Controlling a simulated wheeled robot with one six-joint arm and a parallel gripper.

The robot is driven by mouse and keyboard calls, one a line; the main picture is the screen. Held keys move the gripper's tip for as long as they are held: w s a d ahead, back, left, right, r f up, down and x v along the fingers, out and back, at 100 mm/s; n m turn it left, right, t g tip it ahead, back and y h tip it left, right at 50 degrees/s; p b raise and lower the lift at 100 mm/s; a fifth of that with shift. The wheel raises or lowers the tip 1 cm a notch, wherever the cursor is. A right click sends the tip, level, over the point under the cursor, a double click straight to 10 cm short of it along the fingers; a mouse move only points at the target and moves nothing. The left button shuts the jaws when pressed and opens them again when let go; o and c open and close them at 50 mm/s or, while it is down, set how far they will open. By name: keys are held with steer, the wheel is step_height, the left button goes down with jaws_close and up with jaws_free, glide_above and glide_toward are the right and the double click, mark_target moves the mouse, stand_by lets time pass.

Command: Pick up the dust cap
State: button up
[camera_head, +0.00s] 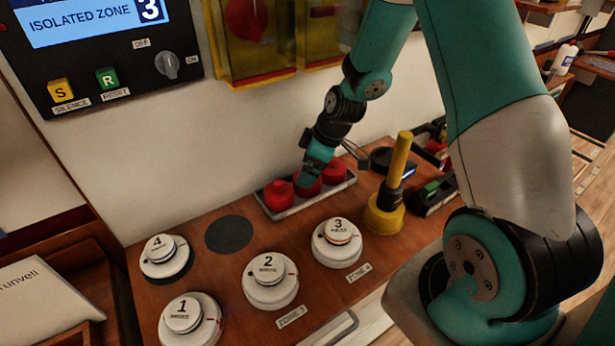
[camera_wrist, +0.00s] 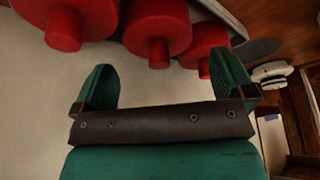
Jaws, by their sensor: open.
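Three red dust caps stand in a shallow light-edged tray (camera_head: 316,198) against the wall: a left cap (camera_head: 279,195), a middle cap (camera_head: 309,187) and a right cap (camera_head: 334,171). My gripper (camera_head: 311,176) is over the tray, close to the middle cap and partly covering it. In the wrist view the green fingers (camera_wrist: 163,62) are wide apart with nothing held. A red cap (camera_wrist: 157,25) with a short stem shows between and beyond them. Another cap (camera_wrist: 205,40) is near the right finger, and a larger-looking one (camera_wrist: 80,18) is at upper left.
Several white numbered detectors, such as number 2 (camera_head: 269,283) and number 3 (camera_head: 337,242), sit on the wooden bench. A yellow-handled tool (camera_head: 397,170) stands right of the tray. A yellow wall box (camera_head: 250,40) hangs above. A dark round pad (camera_head: 229,233) lies bare.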

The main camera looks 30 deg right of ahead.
steer(key=shift+x, duration=1.05)
steer(key=c, duration=0.9)
steer(key=shift+c, duration=0.2)
